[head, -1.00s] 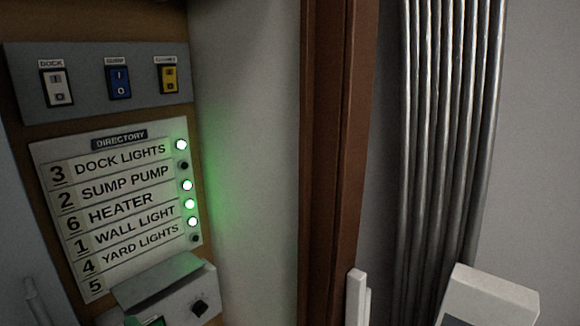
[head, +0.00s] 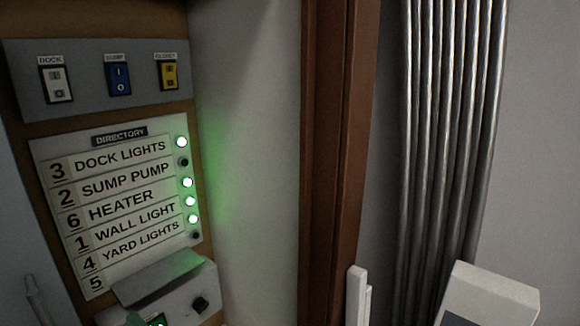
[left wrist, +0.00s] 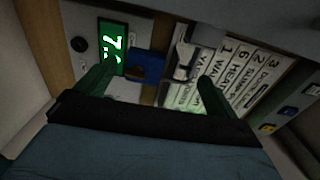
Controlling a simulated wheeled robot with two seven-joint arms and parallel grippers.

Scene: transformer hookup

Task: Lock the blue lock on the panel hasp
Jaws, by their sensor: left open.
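In the left wrist view, my left gripper (left wrist: 157,74) is open, with its two dark green fingers spread in front of the panel. A blue block with a brownish part, apparently the blue lock (left wrist: 147,63), shows between the fingers, nearer the left one. I cannot tell whether it touches a finger or how it sits on the hasp. The hasp cannot be made out clearly.
The head view shows the directory board (head: 117,200) with several green lamps, a grey switch plate (head: 98,78) above it, and a sloped grey cover (head: 160,277) below. A green display (left wrist: 113,47) is beside the lock. A brown post (head: 335,150) and metal conduits (head: 445,130) stand right.

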